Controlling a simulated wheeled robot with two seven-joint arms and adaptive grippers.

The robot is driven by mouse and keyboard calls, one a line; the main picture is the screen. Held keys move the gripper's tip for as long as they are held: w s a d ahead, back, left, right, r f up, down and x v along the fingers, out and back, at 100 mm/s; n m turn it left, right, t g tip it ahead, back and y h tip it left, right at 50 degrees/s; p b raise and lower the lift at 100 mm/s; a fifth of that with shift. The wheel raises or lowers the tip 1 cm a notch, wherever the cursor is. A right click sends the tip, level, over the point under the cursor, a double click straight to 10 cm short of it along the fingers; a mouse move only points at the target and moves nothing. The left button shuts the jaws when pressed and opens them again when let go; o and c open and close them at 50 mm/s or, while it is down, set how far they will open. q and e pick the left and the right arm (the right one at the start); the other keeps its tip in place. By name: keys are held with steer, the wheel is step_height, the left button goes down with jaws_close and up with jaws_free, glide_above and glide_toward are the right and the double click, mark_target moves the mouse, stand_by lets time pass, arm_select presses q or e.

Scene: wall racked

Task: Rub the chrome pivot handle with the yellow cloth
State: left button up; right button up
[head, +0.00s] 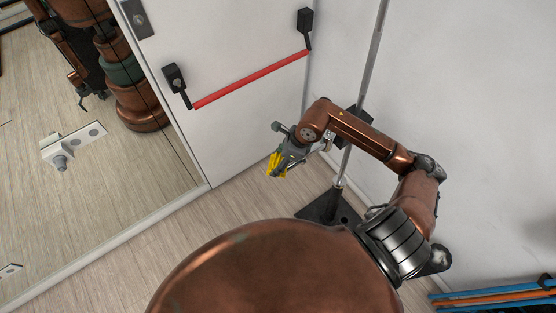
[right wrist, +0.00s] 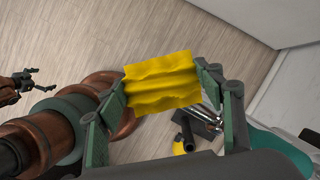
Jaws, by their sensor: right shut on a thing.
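The yellow cloth (right wrist: 162,82) is gripped between the fingers of my right gripper (head: 276,163), which is shut on it. In the right wrist view the cloth spans between the two fingertips. In the head view it shows as a small yellow patch below the gripper, over the floor by the door. A silver fitting with a plate and round knob (head: 62,161) shows on the mirror-like panel at left; I cannot tell for sure that it is the chrome pivot handle. The cloth is well apart from it. My left gripper (right wrist: 42,80) shows small in the right wrist view, empty, fingers apart.
A white door (head: 225,45) carries a red push bar (head: 250,80) on black brackets. A metal pole (head: 373,60) on a black base (head: 325,207) stands beside my right forearm. Blue and orange bars (head: 495,295) lie at the lower right. Bare floor (head: 190,240) lies before the door.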

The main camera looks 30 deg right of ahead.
steer(key=shift+f+b, duration=0.3)
steer(key=shift+f, duration=0.15)
steer(key=shift+d, duration=0.1)
